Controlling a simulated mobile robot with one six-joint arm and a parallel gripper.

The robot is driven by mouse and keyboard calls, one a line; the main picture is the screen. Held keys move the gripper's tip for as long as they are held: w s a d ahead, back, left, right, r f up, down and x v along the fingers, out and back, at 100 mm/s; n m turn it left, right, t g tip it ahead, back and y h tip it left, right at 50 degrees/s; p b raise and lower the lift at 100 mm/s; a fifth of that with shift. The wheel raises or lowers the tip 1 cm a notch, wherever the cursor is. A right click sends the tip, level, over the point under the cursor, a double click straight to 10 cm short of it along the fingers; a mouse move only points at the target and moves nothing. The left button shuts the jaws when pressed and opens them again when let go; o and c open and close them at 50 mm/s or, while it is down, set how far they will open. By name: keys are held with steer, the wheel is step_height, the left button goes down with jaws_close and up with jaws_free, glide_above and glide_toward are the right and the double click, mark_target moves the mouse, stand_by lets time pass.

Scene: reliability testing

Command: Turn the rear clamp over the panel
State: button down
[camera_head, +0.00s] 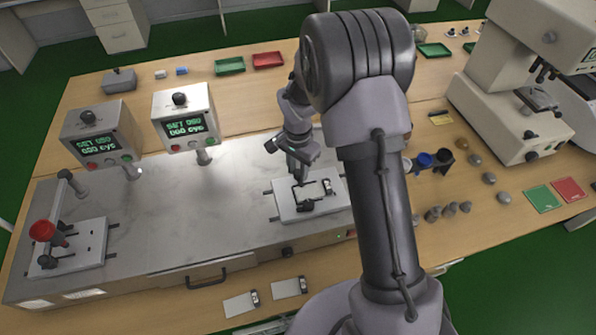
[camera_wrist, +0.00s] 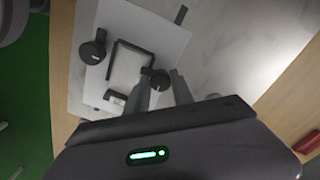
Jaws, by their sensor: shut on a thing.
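A pale panel (camera_head: 313,190) with a dark frame lies on the white fixture plate (camera_head: 286,213); the panel also shows in the wrist view (camera_wrist: 126,68). The rear clamp, a round black knob with a pale mark (camera_wrist: 157,79), stands at the panel's edge. The front clamp, a similar black knob (camera_wrist: 94,50), stands at another edge. My gripper (camera_head: 300,178) points down at the rear side of the panel. Its fingers (camera_wrist: 166,88) are shut on the rear clamp and partly hide it. How far the rear clamp lies over the panel cannot be told.
A second fixture with a red-topped part (camera_head: 42,231) stands at the far left of the metal bench. A microscope-like machine (camera_head: 510,80) stands at right. Two small panels (camera_head: 289,287) lie in front. The bench's middle is clear.

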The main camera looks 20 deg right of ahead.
mark_target(298, 173)
steer(key=shift+r+m, duration=0.1)
steer(key=shift+m, duration=0.3)
steer(key=c, duration=1.1)
jaws_free()
step_height(298, 173, up, 17)
steer(key=p, duration=0.4)
steer(key=shift+r, duration=0.2)
steer(key=shift+f, duration=0.1)
